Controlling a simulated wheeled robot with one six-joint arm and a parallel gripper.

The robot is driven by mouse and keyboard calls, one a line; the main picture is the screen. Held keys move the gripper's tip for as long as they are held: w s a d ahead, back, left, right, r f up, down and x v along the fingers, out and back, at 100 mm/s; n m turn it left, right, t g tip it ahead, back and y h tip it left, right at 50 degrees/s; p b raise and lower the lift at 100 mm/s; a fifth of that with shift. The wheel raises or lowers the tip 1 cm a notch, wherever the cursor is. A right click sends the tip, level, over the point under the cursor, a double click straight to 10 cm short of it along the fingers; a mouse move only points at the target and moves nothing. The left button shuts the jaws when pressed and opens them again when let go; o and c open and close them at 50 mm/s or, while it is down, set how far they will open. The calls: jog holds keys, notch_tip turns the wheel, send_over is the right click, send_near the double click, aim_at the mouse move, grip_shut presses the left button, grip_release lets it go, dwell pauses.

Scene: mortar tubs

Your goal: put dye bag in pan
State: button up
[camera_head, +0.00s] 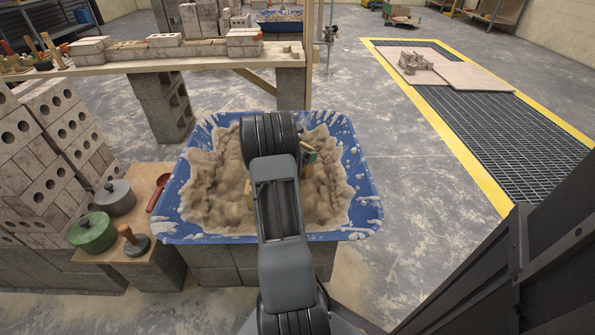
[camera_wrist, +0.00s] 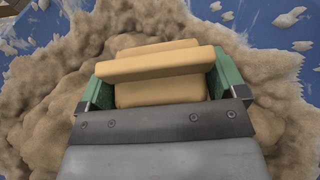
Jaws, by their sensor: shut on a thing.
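My gripper (camera_wrist: 160,72) is shut on a tan-yellow block-shaped bag, the dye bag (camera_wrist: 155,92), with a green finger at each side of it in the wrist view. It is over the sand-coloured mix in the blue tub; whether the bag touches the mix I cannot tell. In the head view my arm hides most of the bag and gripper. On a low wooden board left of the tub stand a grey round pan (camera_head: 115,197) with a knobbed lid and a green round pot (camera_head: 92,232), also lidded. I cannot tell which one is the task's pan.
The blue tub (camera_head: 366,205) stands on blocks. A red ladle (camera_head: 158,192) and a wooden-handled tool (camera_head: 134,241) lie by the pots. Stacked bricks (camera_head: 45,140) rise at the left; a plank bench (camera_head: 130,62) crosses behind. Floor right of the tub is clear.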

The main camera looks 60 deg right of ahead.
jog(key=shift+f+b, duration=1.1)
jog(key=shift+f, duration=2.05)
jog(key=shift+f, duration=0.15)
jog(key=o, duration=1.7)
jog(key=shift+o, duration=0.2)
jog(key=shift+w+a+r, duration=0.1)
jog(key=shift+a+r, duration=0.15)
jog(key=p+v, duration=0.3)
jog(key=v, duration=0.8)
jog(key=shift+a, duration=0.3)
